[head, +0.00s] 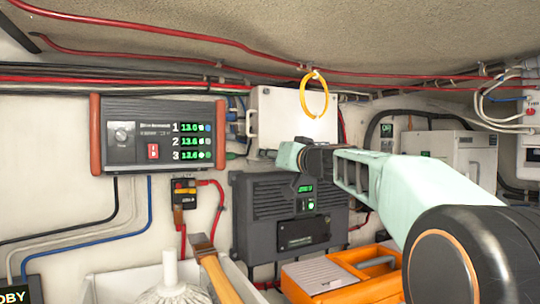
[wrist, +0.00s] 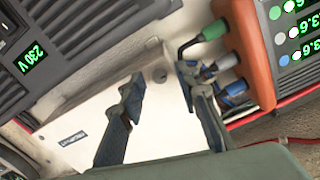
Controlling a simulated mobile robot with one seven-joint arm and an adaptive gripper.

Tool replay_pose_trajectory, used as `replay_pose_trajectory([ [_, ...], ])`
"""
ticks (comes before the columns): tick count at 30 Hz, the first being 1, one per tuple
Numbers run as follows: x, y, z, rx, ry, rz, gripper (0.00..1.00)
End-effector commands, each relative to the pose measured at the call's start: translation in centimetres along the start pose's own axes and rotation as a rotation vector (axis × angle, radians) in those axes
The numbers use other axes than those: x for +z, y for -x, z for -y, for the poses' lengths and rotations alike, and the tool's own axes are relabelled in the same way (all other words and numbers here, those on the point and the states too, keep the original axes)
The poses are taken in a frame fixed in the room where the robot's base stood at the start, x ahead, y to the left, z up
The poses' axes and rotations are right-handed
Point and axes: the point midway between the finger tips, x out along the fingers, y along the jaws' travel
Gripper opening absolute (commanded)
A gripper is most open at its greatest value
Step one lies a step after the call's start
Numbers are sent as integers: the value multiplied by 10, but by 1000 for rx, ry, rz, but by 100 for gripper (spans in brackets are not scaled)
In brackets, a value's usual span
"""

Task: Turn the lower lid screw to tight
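The white lid box (head: 285,103) is on the wall behind my gripper, and its pale lid (wrist: 105,105) fills the middle of the wrist view. A small round grey screw (wrist: 159,75) shows near the lid's edge in the wrist view, between my two dark fingertips. My gripper (wrist: 158,78) is open, one finger on each side of the screw in the picture, with nothing held. I cannot tell whether the fingers touch the lid, nor how the screw's slot lies. In the head view my gripper (head: 266,153) is at the box's lower left corner, and the arm hides the screw.
A battery meter (head: 157,135) with red end pieces is left of the box; plugs and cables (wrist: 212,68) sit close to one finger. A dark inverter (head: 285,220) is below. A yellow ring (head: 314,95) hangs before the box. An orange toolbox (head: 345,280) stands lower right.

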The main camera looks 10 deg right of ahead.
Motion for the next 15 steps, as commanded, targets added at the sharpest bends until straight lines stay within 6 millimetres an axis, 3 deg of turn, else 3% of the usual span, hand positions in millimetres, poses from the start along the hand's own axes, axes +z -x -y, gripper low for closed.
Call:
replay_pose_trajectory([
  [3, 0, 0, 0, 0, 0, 0, 30],
  [11, 0, 0, 0, 1, 0, 0, 2],
  [15, 0, 0, 0, 1, 0, 0, 0],
])
